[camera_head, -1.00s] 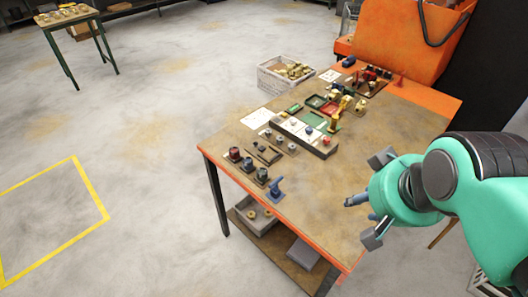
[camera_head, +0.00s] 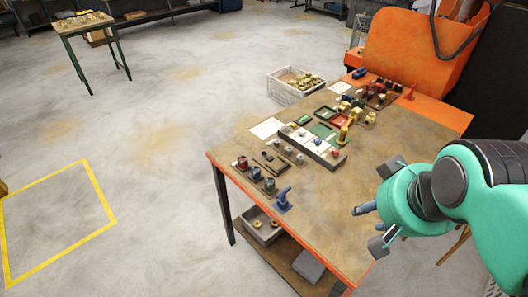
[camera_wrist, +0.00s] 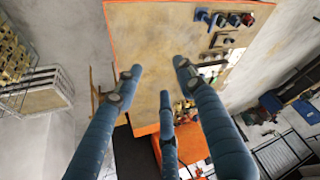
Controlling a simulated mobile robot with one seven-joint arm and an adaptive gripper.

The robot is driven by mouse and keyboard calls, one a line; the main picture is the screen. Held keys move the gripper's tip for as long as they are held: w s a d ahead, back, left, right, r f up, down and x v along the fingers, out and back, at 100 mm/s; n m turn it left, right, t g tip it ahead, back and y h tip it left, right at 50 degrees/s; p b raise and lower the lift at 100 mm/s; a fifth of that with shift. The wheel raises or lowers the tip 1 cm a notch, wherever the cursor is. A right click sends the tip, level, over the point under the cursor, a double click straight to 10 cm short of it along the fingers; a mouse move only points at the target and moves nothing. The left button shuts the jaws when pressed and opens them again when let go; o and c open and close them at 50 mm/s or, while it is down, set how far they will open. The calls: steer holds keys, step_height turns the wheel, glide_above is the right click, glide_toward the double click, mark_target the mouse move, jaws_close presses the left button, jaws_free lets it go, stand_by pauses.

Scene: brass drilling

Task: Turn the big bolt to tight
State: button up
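My gripper (camera_head: 364,208) is at the right in the head view, above the near right part of the brown work table (camera_head: 340,215). Several grey bolt-like pieces (camera_head: 289,150) stand in a row in front of the strip. They are too small to tell which is the big bolt.
Dark holders with red and blue pieces (camera_head: 256,173) and a blue tool (camera_head: 282,199) stand near the front left edge. A white crate (camera_head: 292,92) of brass parts is behind the table. An orange machine (camera_head: 405,52) stands at the back. The near right table top is bare.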

steer(key=w+a+r+m+g+p, duration=0.1)
steer(key=w+a+r+p, duration=0.15)
steer(key=w, duration=0.45)
steer(key=w+a+r+m+p, duration=0.15)
steer(key=w+r, duration=0.25)
steer(key=w, duration=0.4)
steer(key=m+g+p, duration=0.5)
steer(key=m+p, duration=0.1)
steer(key=p, duration=0.5)
glide_above(264, 153)
step_height(264, 153, down, 23)
steer(key=shift+w+f, duration=0.35)
steer(key=shift+f, duration=0.1)
step_height(264, 153, down, 14)
steer(key=shift+r, duration=0.2)
jaws_close()
